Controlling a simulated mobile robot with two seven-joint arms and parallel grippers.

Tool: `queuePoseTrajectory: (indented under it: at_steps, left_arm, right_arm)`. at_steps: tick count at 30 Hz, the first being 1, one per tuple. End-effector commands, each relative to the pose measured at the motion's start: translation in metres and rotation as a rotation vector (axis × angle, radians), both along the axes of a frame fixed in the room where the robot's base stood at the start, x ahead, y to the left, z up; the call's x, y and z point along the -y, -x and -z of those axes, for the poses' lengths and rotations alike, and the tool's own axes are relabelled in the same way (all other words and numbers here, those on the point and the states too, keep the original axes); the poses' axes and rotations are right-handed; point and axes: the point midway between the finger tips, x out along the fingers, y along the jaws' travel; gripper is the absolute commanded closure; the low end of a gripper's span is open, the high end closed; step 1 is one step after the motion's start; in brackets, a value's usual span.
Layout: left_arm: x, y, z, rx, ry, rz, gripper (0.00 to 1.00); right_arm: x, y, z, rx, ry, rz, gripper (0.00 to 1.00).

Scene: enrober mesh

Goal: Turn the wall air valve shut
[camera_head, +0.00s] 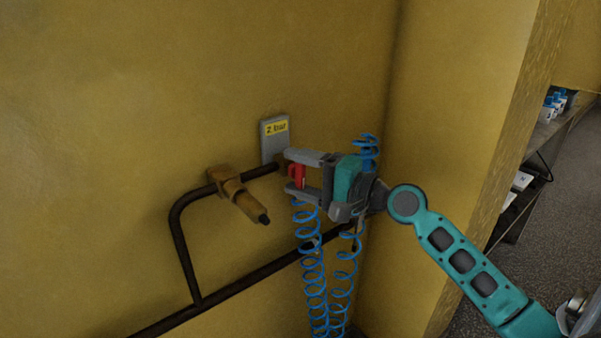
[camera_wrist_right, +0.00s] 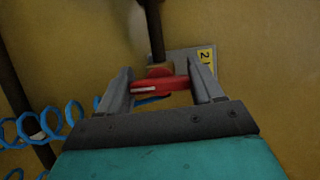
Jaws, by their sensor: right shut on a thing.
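The wall air valve shows as a red handle (camera_head: 297,174) at the right end of a dark pipe on the yellow wall. My right gripper (camera_head: 291,171) reaches it from the right, with one finger above and one below the handle. In the right wrist view the red handle (camera_wrist_right: 160,86) lies crosswise between the two grey fingers (camera_wrist_right: 163,92), and the gripper is shut on it. The valve body is mostly hidden behind the handle and fingers. My left gripper is not in view.
A grey plate with a yellow label (camera_head: 275,130) is just above the valve. A brass fitting (camera_head: 232,190) sits on the dark pipe (camera_head: 181,245) to the left. Blue coiled hoses (camera_head: 313,270) hang below my gripper. A wall corner and shelf (camera_head: 525,185) are at right.

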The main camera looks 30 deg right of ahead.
Motion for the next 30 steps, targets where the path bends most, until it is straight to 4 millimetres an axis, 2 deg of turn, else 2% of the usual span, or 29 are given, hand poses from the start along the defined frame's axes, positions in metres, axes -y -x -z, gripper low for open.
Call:
queuePoseTrajectory:
  at_steps: [1,8,16,20,30]
  left_arm:
    - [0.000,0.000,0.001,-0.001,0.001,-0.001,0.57]
    - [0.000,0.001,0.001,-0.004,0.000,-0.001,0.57]
    - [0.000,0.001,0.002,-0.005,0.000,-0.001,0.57]
    - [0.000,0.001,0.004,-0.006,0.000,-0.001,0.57]
    - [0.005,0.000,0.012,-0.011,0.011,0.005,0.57]
  right_arm:
    - [-0.004,0.001,0.005,-0.014,0.000,-0.011,0.32]
    - [-0.002,0.001,0.003,-0.009,-0.001,-0.007,0.11]
    - [-0.001,0.001,0.002,-0.005,-0.002,-0.003,0.11]
    - [0.004,0.009,0.003,-0.007,-0.002,-0.002,0.11]
    - [0.029,0.060,0.005,-0.008,-0.003,-0.002,0.11]
